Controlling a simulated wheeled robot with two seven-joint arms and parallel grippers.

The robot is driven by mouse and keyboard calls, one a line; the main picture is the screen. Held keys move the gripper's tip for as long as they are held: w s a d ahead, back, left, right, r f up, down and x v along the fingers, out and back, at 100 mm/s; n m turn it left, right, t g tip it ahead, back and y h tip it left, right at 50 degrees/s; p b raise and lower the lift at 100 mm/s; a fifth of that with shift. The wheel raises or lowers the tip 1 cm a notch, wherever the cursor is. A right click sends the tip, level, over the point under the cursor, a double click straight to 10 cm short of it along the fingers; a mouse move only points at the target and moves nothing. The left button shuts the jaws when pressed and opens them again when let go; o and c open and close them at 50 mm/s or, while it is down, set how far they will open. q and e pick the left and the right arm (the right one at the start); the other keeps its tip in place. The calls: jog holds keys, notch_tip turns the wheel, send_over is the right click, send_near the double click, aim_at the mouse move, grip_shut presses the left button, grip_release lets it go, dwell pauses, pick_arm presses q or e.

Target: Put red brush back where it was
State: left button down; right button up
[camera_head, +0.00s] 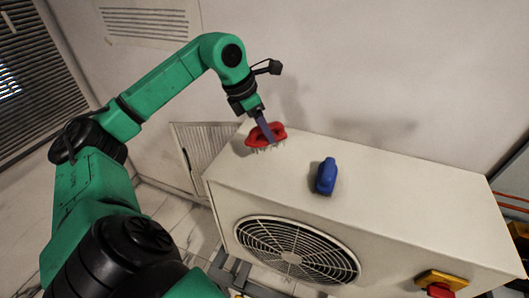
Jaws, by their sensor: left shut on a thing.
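The red brush (278,131) is at the left end of the top of a white fan unit, bristles pointing down. My left gripper (267,131) comes down onto it from above and is shut on it. I cannot tell whether the bristles touch the top or hang just above it. A blue brush (326,177) stands on the same top, to the right and nearer, apart from the red one. My right gripper is not in view.
The white fan unit (420,207) has a round fan grille (297,250) on its front. A red and yellow switch (440,282) is at its lower right. A wall stands close behind. The top right of the unit is clear.

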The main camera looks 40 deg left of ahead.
aim_at(257, 138)
pick_arm(q)
notch_tip(257, 138, down, 7)
jog(key=b, duration=0.3)
jog(key=shift+r, duration=0.1)
jog(key=shift+c, duration=0.8)
grip_release()
jog(key=shift+b+v, duration=1.05)
jog(key=b+v, duration=0.1)
jog(key=v, duration=0.9)
